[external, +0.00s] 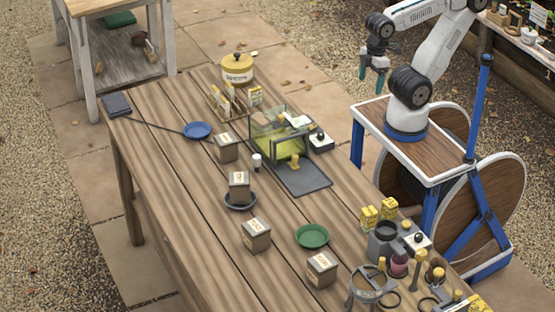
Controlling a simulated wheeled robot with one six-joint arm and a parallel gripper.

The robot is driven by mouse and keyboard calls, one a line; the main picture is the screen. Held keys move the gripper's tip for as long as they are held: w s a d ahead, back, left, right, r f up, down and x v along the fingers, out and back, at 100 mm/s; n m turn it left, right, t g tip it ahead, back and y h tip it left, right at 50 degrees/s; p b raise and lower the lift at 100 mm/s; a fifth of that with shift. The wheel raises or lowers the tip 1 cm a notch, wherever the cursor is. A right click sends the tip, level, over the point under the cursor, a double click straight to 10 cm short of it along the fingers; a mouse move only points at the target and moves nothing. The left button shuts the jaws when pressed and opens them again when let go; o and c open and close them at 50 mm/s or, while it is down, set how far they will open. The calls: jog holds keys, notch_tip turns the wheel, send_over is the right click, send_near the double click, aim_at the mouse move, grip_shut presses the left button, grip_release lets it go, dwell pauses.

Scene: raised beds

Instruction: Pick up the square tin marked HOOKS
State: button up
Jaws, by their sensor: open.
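One tin (227,148) stands near the blue dish, one tin (239,186) sits on a dark saucer (240,204), one tin (256,235) is left of the green dish, and one tin (321,269) is below that dish. The lettering is too small to read, so I cannot tell which is marked HOOKS. My gripper (372,78) is open and empty, with teal fingertips pointing down, raised beyond the table's right edge and apart from all the tins.
A glass box (270,140) with a dark mat (303,178) stands between my arm and the upper tins. A blue dish (198,130), green dish (312,236) and yellow pot (237,68) are on the table. Clutter with a ring stand (368,294) crowds the lower right.

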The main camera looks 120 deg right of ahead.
jog(key=shift+o, duration=0.4)
jog(key=w+a+r+m+g+y, duration=0.1)
jog(key=w+a+m+y, duration=0.3)
jog(key=w+a, duration=0.75)
jog(key=w+a+m+g+y, duration=0.2)
jog(key=w+a+m+y, duration=0.15)
jog(key=w+a, duration=0.85)
jog(key=w+a+f+m+y, duration=0.1)
jog(key=w+a+f+m, duration=0.1)
jog(key=w+a+f, duration=0.35)
jog(key=w+a+f+m+y, duration=0.2)
jog(key=w, duration=0.7)
jog(key=m+y, duration=0.3)
jog(key=m, duration=0.3)
send_near(329, 274)
jog(key=shift+s+a+r+n, duration=0.15)
jog(key=shift+a+r+n, duration=0.1)
jog(key=shift+r, duration=0.3)
jog(key=shift+a+f+t, duration=0.25)
jog(key=shift+t, duration=0.05)
jog(key=x, duration=0.7)
jog(key=shift+a+f, duration=0.1)
jog(key=shift+f, duration=0.35)
jog(key=c, duration=1.2)
